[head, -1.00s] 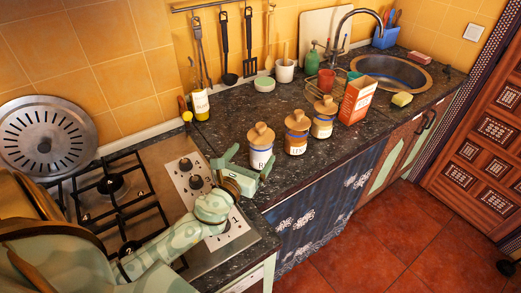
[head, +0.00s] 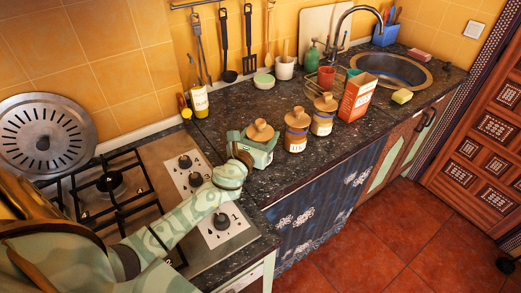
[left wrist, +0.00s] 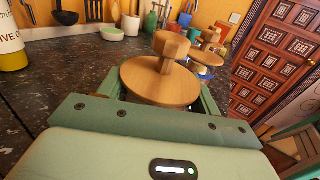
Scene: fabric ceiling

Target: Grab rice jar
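The rice jar has a round wooden lid with a knob (head: 260,130). It stands on the dark counter in the head view, with its body mostly hidden behind my left gripper. My left gripper (head: 254,142) is open around the jar, its green fingers on either side. In the left wrist view the wooden lid (left wrist: 160,80) sits between the fingers of the left gripper (left wrist: 160,92), above the palm. The jar's body is hidden there, so contact cannot be seen. My right gripper is not in view.
Two similar lidded jars (head: 297,132) (head: 323,115) stand close to the right. An orange-red box (head: 356,97) is beyond them. The stove (head: 130,205) is left of the counter (head: 245,104).

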